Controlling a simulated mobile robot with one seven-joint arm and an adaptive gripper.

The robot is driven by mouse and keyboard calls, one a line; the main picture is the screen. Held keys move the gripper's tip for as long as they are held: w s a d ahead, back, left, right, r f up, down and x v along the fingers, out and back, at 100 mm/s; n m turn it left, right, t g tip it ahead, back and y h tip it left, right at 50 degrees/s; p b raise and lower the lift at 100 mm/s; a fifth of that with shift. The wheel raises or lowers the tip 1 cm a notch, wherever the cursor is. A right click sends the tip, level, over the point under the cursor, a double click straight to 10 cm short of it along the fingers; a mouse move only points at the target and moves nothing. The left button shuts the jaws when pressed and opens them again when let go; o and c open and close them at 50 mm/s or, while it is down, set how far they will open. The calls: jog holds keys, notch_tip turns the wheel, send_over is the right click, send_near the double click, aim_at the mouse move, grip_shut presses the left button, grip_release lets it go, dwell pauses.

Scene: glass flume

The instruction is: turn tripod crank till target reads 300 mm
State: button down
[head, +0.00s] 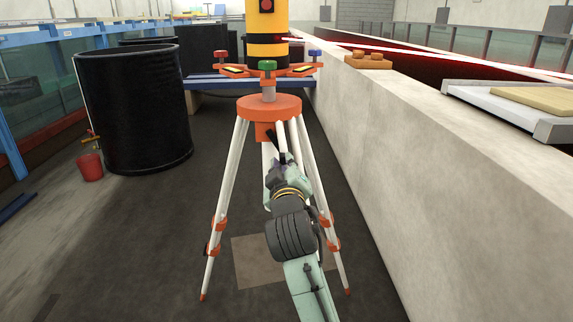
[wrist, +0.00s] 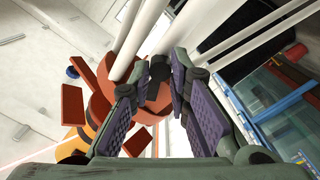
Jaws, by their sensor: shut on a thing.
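The tripod (head: 270,106) stands ahead with an orange head and white legs on the floor. The yellow and black target (head: 266,25) sits on top, cut off by the upper edge of the head view. No millimetre reading is legible. My gripper (head: 280,155) is just below the orange head, at the dark crank (head: 271,139). In the wrist view, my gripper's purple-padded fingers (wrist: 160,70) close around the crank's black knob (wrist: 159,94). The orange head (wrist: 97,100) lies just left of the fingers, and the white legs (wrist: 131,38) pass above. The rest of the crank is mostly hidden.
A long concrete wall (head: 400,140) runs along the right, with a small orange-brown block (head: 368,60) on top. A large black tank (head: 132,110) and a red bucket (head: 90,166) stand at the left. A blue beam (head: 210,82) crosses behind the tripod.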

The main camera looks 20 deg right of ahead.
jog(key=shift+w+a+f+m, duration=0.15)
jog(key=shift+a+m, duration=0.25)
jog(key=shift+m, duration=0.45)
jog(key=shift+w+a+f+m, duration=0.15)
jog(key=shift+a+m, duration=0.25)
jog(key=shift+m, duration=0.45)
jog(key=shift+s, duration=0.1)
jog(key=c, duration=1.5)
grip_release()
jog(key=shift+s, duration=0.1)
jog(key=v, duration=0.7)
jog(key=shift+s, duration=0.15)
jog(key=shift+a, duration=0.1)
